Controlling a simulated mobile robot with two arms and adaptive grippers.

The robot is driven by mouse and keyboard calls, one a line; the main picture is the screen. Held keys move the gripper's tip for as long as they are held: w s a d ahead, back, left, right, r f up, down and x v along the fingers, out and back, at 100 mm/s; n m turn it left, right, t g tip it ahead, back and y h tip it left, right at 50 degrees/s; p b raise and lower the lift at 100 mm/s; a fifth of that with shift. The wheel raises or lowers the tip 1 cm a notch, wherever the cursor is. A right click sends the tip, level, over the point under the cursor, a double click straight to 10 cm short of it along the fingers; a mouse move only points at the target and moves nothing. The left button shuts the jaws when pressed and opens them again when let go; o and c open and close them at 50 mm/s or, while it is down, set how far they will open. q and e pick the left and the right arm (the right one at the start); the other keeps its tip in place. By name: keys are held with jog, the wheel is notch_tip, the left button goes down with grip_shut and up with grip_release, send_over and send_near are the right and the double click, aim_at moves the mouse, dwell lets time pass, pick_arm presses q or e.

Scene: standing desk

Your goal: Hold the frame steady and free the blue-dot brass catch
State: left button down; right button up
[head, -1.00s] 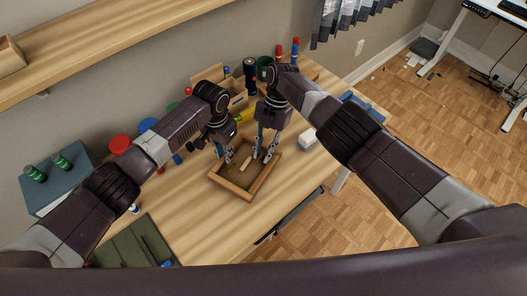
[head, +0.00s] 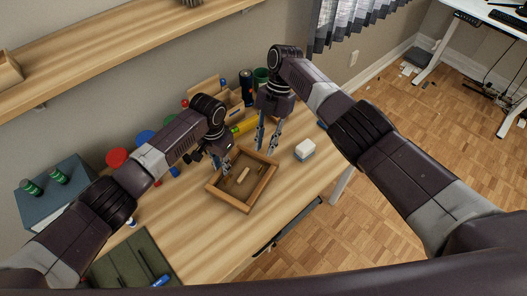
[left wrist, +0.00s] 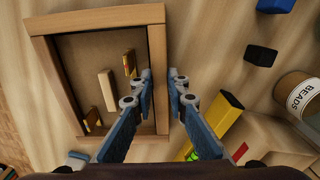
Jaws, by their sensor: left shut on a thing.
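The wooden frame (head: 262,193) lies on the desk with its brown inner panel facing up. It also shows in the left wrist view (left wrist: 95,17), with a pale wooden block (left wrist: 107,91) in the middle of the panel. Two brass catches, one upper right (left wrist: 129,64) and one lower left (left wrist: 93,120), sit near the panel's edges. No blue dot can be made out on either. My left gripper (head: 222,171) is shut on a side wall of the frame; its fingers (left wrist: 160,88) straddle that wall. My right gripper (head: 265,151) is open and empty above the frame's back edge.
A yellow item (head: 244,126), a cardboard box and cups stand behind. The desk before the frame is clear.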

dwell(0.4)
pick_arm(q)
jog(key=c, duration=1.8)
grip_release()
jog(key=shift+r, duration=0.1)
